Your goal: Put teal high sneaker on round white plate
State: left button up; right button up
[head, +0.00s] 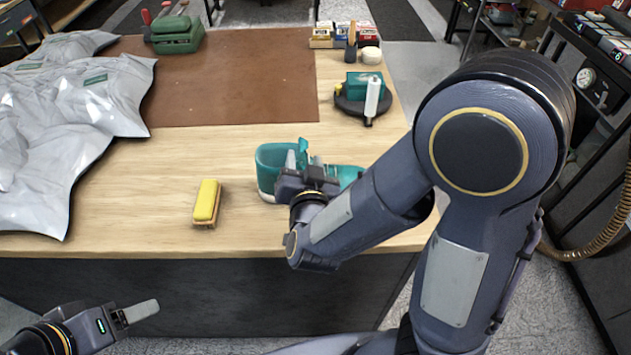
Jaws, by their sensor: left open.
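The teal high sneaker (275,160) lies on the wooden table near its front edge, with its collar to the left and its toe to the right. My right gripper (303,165) is at the sneaker's middle, and its wrist and arm cover part of the shoe. I cannot tell whether its fingers are closed on the shoe. My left gripper (140,312) is open and empty, low in front of the table at the lower left. I see no round white plate; my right arm hides part of the table's right side.
A yellow brush (206,203) lies left of the sneaker. A dark round stand (348,106) with a teal box and white bottle is behind it. Crumpled silver sheeting (70,110) covers the left. A brown mat (230,80) lies behind, largely bare. A green case (176,38) stands farther back.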

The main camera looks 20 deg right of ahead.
aim_at(302, 141)
jog(key=shift+w+r, duration=0.1)
jog(key=shift+w, duration=0.05)
jog(key=p+x, duration=0.1)
jog(key=x, duration=0.6)
jog(key=shift+w+d+p, duration=0.1)
jog(key=shift+w+p, duration=0.1)
jog(key=shift+p, duration=0.2)
grip_shut()
dwell(0.9)
